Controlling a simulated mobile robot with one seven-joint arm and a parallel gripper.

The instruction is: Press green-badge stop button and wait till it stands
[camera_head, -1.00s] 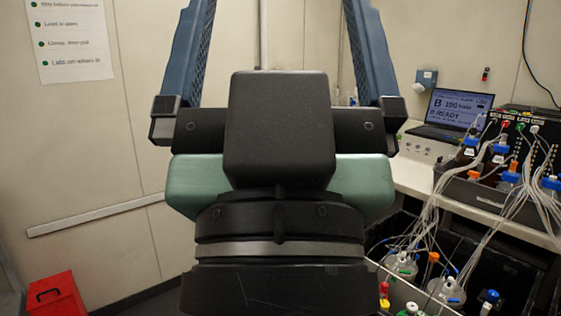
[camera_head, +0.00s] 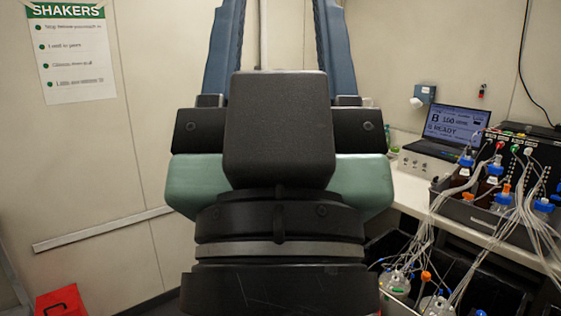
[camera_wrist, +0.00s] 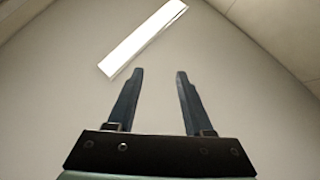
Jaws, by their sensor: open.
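My gripper (camera_wrist: 160,72) has two blue fingers, apart and empty. In the wrist view they point towards a bare ceiling with a bright light strip. I cannot make out a green-badge stop button in either view. A laptop (camera_head: 455,130) on the bench at the right shows a "B" line and "READY". Glass bottles (camera_head: 397,280) with tubing stand low at the right. The shaker is not clearly identifiable, and my gripper hides the centre.
The white bench (camera_head: 412,195) carries a control box (camera_head: 425,165) and a rack of tubed bottles (camera_head: 466,212). A "SHAKERS" sheet (camera_head: 75,50) hangs on the left wall. A red box (camera_head: 61,304) stands on the floor at lower left. The left wall is otherwise mostly bare.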

